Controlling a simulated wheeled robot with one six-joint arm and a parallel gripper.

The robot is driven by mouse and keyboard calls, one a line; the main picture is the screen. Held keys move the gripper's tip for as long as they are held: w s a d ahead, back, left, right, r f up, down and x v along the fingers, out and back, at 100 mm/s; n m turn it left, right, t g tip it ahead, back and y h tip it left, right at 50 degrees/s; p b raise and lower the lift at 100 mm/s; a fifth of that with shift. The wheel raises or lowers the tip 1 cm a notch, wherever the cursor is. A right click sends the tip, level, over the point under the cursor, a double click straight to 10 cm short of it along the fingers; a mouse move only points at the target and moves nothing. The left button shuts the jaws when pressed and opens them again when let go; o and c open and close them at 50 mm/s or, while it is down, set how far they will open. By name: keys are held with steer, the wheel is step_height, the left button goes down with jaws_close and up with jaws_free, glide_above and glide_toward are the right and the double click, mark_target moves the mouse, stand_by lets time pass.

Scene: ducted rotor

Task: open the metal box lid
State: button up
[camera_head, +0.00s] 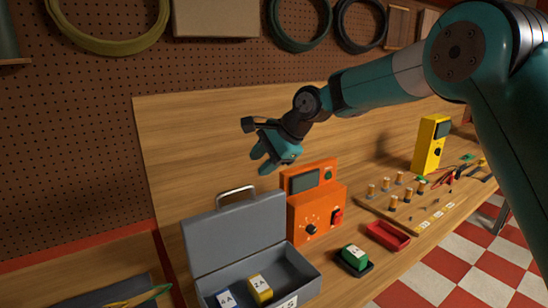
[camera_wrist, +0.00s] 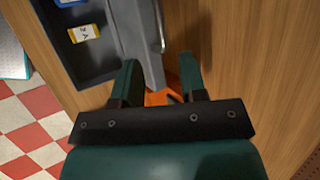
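The grey metal box (camera_head: 298,267) stands on the wooden bench with its lid (camera_head: 235,232) raised, standing nearly upright at the back. A metal handle (camera_head: 236,190) sits at the lid's top edge. The box's inside is exposed and holds a blue block (camera_head: 225,299) and a yellow block (camera_head: 260,289), both labelled. My gripper (camera_head: 266,160) is above and behind the lid in the head view, apart from it. In the wrist view my gripper (camera_wrist: 160,62) has its fingers spread, with nothing held. The lid (camera_wrist: 138,40) and handle (camera_wrist: 160,25) show beyond the fingers.
An orange device (camera_head: 315,212) stands right beside the lid. A green block on a black tray (camera_head: 354,260), a red tray (camera_head: 388,236) and a yellow meter (camera_head: 430,145) are farther right. A wooden back panel (camera_head: 200,140) rises behind the box.

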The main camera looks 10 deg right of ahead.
steer(key=v, duration=0.5)
steer(key=shift+b, duration=0.3)
steer(key=s+d+f+n+g+h+b, duration=0.1)
steer(key=s+n, duration=0.5)
steer(key=s, duration=0.6)
steer(key=s+d+f+n+g+b, duration=0.1)
steer(key=s+f+n, duration=0.5)
steer(key=s, duration=0.6)
steer(key=s+d+f+n+g+h+b, duration=0.1)
steer(key=s+d+f+n+b, duration=0.2)
steer(key=s, duration=0.9)
steer(key=d+n, duration=0.1)
steer(key=n, duration=0.2)
steer(key=shift+s+f+n+g+h, duration=0.2)
steer(key=shift+f+n+g+h, duration=0.1)
steer(key=shift+f+n, duration=0.1)
